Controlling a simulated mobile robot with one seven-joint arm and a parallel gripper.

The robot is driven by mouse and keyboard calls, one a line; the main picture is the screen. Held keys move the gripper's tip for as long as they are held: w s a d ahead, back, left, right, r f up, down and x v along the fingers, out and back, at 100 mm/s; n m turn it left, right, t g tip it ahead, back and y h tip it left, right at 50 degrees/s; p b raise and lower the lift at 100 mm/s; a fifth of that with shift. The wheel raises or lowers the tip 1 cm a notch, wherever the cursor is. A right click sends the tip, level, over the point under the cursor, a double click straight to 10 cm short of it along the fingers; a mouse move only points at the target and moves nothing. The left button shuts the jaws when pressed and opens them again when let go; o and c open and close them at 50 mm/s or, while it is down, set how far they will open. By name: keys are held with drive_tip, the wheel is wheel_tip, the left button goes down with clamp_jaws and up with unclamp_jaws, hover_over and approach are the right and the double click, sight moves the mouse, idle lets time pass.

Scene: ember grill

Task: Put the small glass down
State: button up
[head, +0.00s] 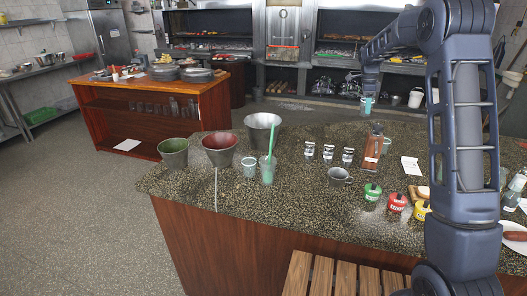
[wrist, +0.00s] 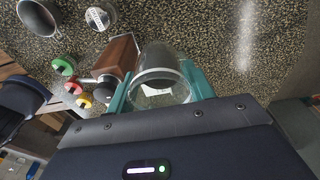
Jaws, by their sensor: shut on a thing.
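My gripper (head: 367,103) is raised above the far side of the speckled stone counter (head: 300,200), beyond the wooden block. In the wrist view, its teal fingers close on a clear glass (wrist: 160,62), one finger on each side. The glass looks empty, and speckled counter shows beyond it. I cannot tell the exact gap between the glass and the counter. In the head view the glass is small and mostly hidden by the fingers.
A wooden block (head: 373,148) stands near the held glass. Metal buckets (head: 221,150) and a glass with a green straw (head: 267,170) are left. Bare counter surrounds the cups.

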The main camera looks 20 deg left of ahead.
drive_tip(key=s+a+r+n, duration=0.1)
drive_tip(key=s+a+n, duration=0.3)
drive_tip(key=s+a, duration=0.7)
drive_tip(key=s+a+n, duration=0.4)
drive_tip(key=s+a, duration=0.1)
drive_tip(key=s, duration=0.5)
drive_tip(key=s+a+f+n+t+y, duration=0.1)
drive_tip(key=s+a+n, duration=0.35)
drive_tip(key=s, duration=0.55)
drive_tip(key=s+a+n, duration=0.3)
drive_tip(key=s+a, duration=0.2)
drive_tip(key=s, duration=0.5)
wheel_tip(320, 180, down, 20)
drive_tip(key=shift+d+r, duration=0.1)
drive_tip(key=shift+r, duration=0.05)
drive_tip(key=o, duration=1.1)
drive_tip(key=shift+c, duration=0.2)
wheel_tip(320, 180, up, 12)
drive_tip(key=s, duration=0.1)
drive_tip(key=shift+s, duration=0.25)
